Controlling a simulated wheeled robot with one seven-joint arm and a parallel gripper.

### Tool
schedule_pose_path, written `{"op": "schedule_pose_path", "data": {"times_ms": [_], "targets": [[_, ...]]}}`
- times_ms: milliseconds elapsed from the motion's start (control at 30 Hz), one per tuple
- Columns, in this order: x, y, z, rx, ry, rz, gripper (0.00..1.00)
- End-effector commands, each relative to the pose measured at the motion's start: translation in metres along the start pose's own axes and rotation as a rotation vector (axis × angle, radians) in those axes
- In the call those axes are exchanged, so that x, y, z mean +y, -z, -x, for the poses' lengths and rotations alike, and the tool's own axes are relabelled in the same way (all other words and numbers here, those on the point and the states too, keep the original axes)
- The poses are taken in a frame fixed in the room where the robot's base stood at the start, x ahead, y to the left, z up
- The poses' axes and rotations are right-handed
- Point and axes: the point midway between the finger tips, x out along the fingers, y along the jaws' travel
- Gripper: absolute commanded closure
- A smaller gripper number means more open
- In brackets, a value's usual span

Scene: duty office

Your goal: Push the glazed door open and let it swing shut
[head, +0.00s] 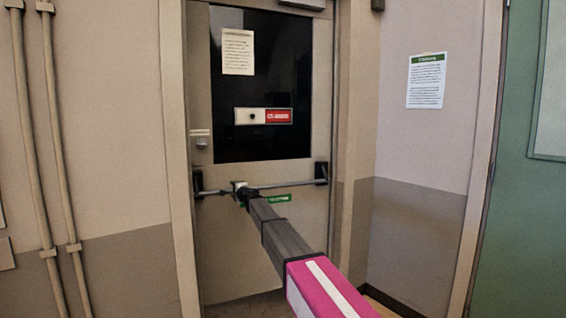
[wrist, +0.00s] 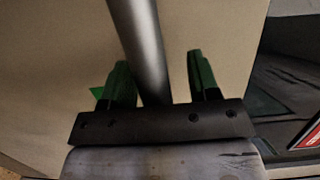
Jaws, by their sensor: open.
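The glazed door (head: 262,235) is beige with a dark glass pane (head: 262,90) in its upper part. A grey push bar (head: 285,184) runs across it below the glass, between two black end brackets. My gripper (head: 240,187) is at the left part of the bar. In the wrist view its two green fingers stand apart, and the bar (wrist: 138,45) passes between them. My gripper (wrist: 160,75) is open; whether its palm presses the bar is not clear. The door looks shut or nearly shut in the head view.
A door closer (head: 302,4) sits at the top of the door. Pipes (head: 50,150) run down the left wall. A notice (head: 426,80) hangs on the right wall. A green door or panel (head: 525,220) stands at the far right.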

Motion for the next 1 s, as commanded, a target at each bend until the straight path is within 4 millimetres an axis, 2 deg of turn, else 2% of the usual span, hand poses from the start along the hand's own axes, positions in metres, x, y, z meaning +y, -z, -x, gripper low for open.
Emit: {"op": "schedule_pose_path", "data": {"times_ms": [200,467,1000], "targets": [[0.0,0.003,-0.015,0.004,0.0,0.0,0.45],[0.0,0.004,-0.021,0.004,0.0,0.0,0.45],[0.0,0.008,-0.052,0.004,0.0,0.0,0.45]]}}
